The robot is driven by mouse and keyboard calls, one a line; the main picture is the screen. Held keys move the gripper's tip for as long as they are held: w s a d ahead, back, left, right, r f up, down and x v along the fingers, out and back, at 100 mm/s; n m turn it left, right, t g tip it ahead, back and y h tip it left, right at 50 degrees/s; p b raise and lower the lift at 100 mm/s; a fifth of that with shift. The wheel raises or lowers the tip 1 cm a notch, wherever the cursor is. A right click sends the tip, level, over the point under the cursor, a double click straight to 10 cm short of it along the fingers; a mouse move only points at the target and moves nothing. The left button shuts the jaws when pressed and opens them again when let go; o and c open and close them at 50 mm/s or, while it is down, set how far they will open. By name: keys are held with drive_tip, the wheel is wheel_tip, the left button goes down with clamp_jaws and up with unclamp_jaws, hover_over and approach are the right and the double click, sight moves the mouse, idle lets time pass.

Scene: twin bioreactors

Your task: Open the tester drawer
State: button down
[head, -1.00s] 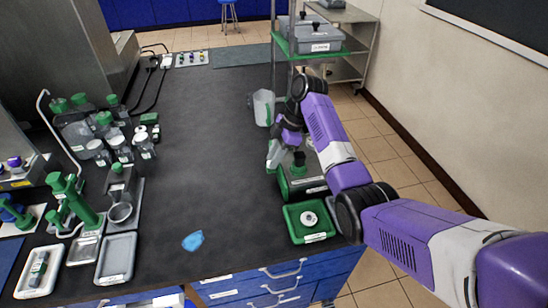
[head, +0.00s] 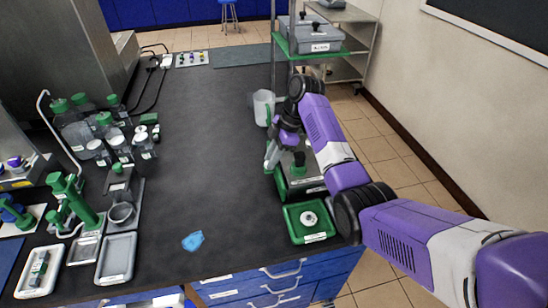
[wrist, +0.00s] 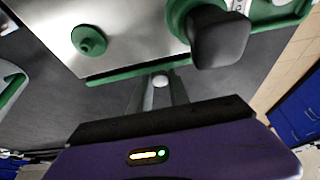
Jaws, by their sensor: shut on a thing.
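The tester (head: 312,183) is a green-framed box with a metallic top, standing near the right edge of the black bench. In the wrist view its metal top (wrist: 130,30) and green edge (wrist: 108,75) fill the upper part, with a green knob and a dark knob on it. My gripper (wrist: 160,84) is at the tester's side, its fingers closed around a small pale rounded piece (wrist: 160,79) by the green edge, seemingly the drawer handle. The drawer itself and any gap at its front are not clear. In the head view my arm hides part of the tester and the fingertips.
A green tray (head: 295,232) with a white round piece stands in front of the tester. A clear jug (head: 261,108) stands behind my gripper. Bottles and green-handled devices crowd the left. A blue scrap (head: 193,240) lies at the front. The bench middle (head: 200,140) is clear.

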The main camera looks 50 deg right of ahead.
drive_tip(key=w+a, duration=0.1)
drive_tip(key=a, duration=0.1)
drive_tip(key=w+a, duration=0.2)
drive_tip(key=a, duration=0.1)
drive_tip(key=w+a, duration=0.2)
drive_tip(key=shift+w+a, duration=0.1)
drive_tip(key=shift+a, duration=0.25)
drive_tip(key=c, duration=1.2)
unclamp_jaws()
drive_tip(key=shift+c, duration=0.2)
drive_tip(key=b+v, duration=0.1)
drive_tip(key=v, duration=0.6)
drive_tip(key=shift+r, duration=0.35)
drive_tip(key=shift+d, duration=0.2)
